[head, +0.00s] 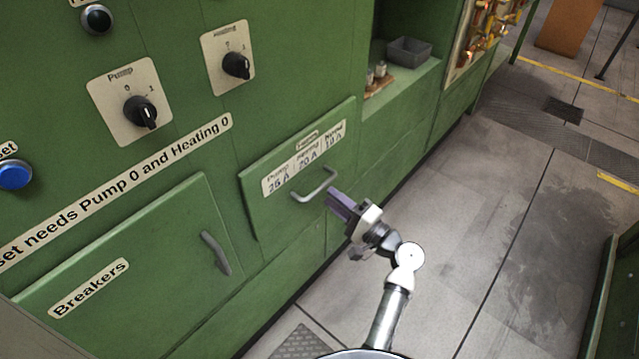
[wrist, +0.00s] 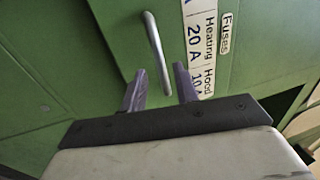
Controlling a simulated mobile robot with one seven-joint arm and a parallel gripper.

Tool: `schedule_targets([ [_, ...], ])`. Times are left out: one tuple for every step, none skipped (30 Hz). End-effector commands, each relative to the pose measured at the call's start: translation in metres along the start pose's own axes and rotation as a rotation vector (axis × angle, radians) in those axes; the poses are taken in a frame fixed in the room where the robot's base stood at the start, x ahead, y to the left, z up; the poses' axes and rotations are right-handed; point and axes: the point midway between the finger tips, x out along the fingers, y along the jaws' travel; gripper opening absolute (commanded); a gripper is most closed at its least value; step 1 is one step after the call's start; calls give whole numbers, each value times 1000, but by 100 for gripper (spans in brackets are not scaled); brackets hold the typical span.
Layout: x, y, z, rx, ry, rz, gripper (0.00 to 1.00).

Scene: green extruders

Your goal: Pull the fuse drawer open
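The fuse drawer (head: 290,215) is a green front panel with a white label strip reading Pump 25 A, Heating 20 A and Hood 10 A. It looks closed. Its metal bar handle (head: 316,188) is on the front. In the wrist view the handle (wrist: 157,52) stands just ahead of the fingertips, with its lower end near the gap between them. My gripper (head: 334,201) is just right of the handle in the head view. In the wrist view my gripper (wrist: 161,80) has its two purple fingers apart with nothing held. Contact with the handle cannot be told.
The Breakers door (head: 150,265) with its own handle (head: 216,253) is at lower left. Pump knob (head: 140,111) and Heating knob (head: 236,65) are above. A shelf niche holds a grey bin (head: 409,51). Open floor (head: 480,220) lies to the right.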

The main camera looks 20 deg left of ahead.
Motion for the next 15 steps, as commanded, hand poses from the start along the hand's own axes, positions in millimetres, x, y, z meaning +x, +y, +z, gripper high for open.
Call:
schedule_targets([
  [12,-3,0,1,-4,-1,30],
  [18,-3,0,1,-4,-1,30],
  [24,-3,0,1,-4,-1,30],
  [29,-2,0,1,-3,-1,30],
  [33,-2,0,1,-3,0,30],
  [38,-2,0,2,-2,0,30],
  [41,-1,0,2,-1,0,30],
  [44,-1,0,1,-2,0,30],
  [47,-1,0,0,-2,0,30],
  [49,-1,0,0,-2,0,30],
  [50,-1,0,0,-1,0,30],
  [52,0,0,0,-1,0,30],
  [53,0,0,0,0,0,30],
  [53,0,0,0,0,0,30],
  [53,0,0,0,0,0,30],
])
